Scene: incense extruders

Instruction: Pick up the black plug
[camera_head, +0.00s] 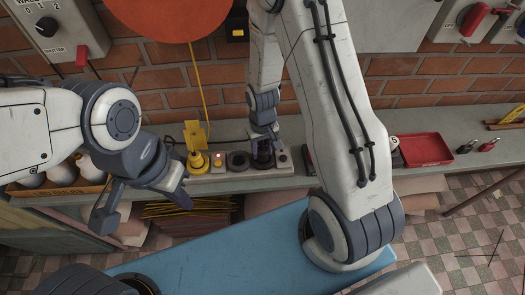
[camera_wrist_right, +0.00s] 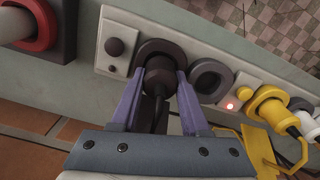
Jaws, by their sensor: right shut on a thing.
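I cannot tell how deep the plug is in the socket. In the head view the right gripper (camera_head: 262,148) reaches down to the socket row, where its fingers mostly hide the plug. My left gripper (camera_head: 146,205) is open and empty, with its fingers spread, in front of the shelf at left.
Beside the plug are an empty dark socket (camera_wrist_right: 211,79), a lit red lamp (camera_wrist_right: 232,104) and a yellow plug (camera_wrist_right: 278,108). A red ring fitting (camera_wrist_right: 38,25) is on the other side. A red tray (camera_head: 426,149) lies on the shelf at right.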

